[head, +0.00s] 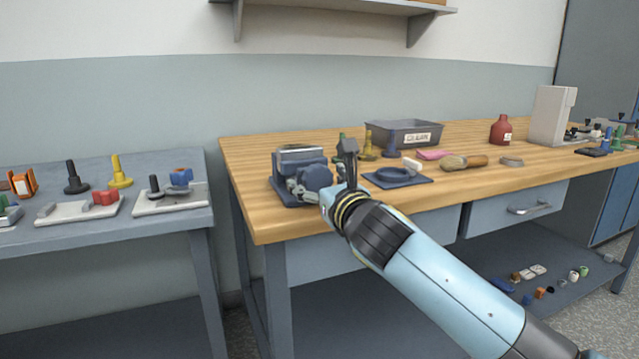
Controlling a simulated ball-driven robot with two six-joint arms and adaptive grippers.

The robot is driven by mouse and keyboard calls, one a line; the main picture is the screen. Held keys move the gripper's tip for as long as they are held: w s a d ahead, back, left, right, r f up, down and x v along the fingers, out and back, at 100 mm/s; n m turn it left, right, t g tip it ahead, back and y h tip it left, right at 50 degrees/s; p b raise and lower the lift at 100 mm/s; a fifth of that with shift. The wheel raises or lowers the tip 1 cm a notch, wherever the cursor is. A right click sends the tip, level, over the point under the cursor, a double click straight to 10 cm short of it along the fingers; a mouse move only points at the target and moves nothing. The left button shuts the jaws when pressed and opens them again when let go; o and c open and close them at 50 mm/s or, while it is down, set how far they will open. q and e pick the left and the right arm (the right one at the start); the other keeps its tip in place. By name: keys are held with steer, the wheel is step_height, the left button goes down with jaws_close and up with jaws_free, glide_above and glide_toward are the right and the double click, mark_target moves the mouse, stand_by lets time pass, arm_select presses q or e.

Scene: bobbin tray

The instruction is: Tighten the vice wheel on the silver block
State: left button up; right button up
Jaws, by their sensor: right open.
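The vice (290,190) stands at the left end of the wooden workbench, on a dark base. A silver block (301,150) shows at its top, between the jaws. The round blue-grey vice wheel (316,178) is on its front right side. My right gripper (347,162) is open, just to the right of the wheel. I cannot tell whether a finger touches the wheel. The gripper and wrist hide part of the bench beside the vice. My left gripper is not in view.
A labelled grey bin (385,131) stands behind. Yellow and green pegs stand close behind the gripper. The bench's front left corner is clear.

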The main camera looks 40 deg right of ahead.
steer(key=c, duration=1.2)
steer(key=shift+m, duration=0.3)
steer(key=m+p, duration=0.1)
steer(key=m, duration=0.1)
steer(key=shift+m, duration=0.3)
steer(key=shift+a+m+p, duration=0.1)
steer(key=shift+m+p, duration=0.35)
steer(key=shift+m, duration=1.55)
